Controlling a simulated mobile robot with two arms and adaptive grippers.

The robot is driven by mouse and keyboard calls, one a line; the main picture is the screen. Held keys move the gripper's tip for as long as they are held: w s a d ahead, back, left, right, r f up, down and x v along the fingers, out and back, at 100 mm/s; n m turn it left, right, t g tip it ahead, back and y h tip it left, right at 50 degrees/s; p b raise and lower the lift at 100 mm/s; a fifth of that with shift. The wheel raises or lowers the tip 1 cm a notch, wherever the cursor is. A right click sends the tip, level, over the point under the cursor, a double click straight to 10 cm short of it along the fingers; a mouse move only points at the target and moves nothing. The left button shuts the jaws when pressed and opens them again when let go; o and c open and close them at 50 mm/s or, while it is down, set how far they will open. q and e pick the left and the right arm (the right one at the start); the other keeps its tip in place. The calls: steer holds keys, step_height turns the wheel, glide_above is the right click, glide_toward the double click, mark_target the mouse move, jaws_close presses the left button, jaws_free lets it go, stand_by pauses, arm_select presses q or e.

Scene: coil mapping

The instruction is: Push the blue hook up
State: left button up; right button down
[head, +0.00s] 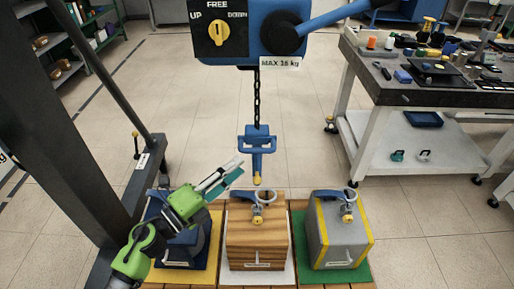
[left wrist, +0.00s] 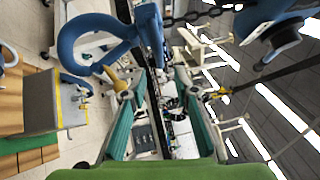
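The blue hook (head: 257,141) hangs on a dark chain below the blue hoist, above the wooden block, with a yellow tip at its lower end. In the left wrist view the hook (left wrist: 84,38) looms large at the upper left, its yellow part close to one fingertip. My left gripper (head: 237,168) is just left of and slightly below the hook. In the left wrist view its green-padded fingers (left wrist: 162,85) are apart with nothing clearly between them. I cannot tell whether a finger touches the hook. My right gripper is not in view.
The hoist's panel (head: 218,28) has a yellow knob marked UP, FREE and DOWN. Below stand a blue block (head: 178,250), a wooden block (head: 257,240) and a grey-yellow block (head: 338,243), with rings on top. A dark post rises at left; a cluttered workbench (head: 440,95) stands right.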

mark_target(258, 149)
arm_select(q)
steer(key=x, duration=0.9)
steer(key=shift+w, duration=0.15)
jaws_close()
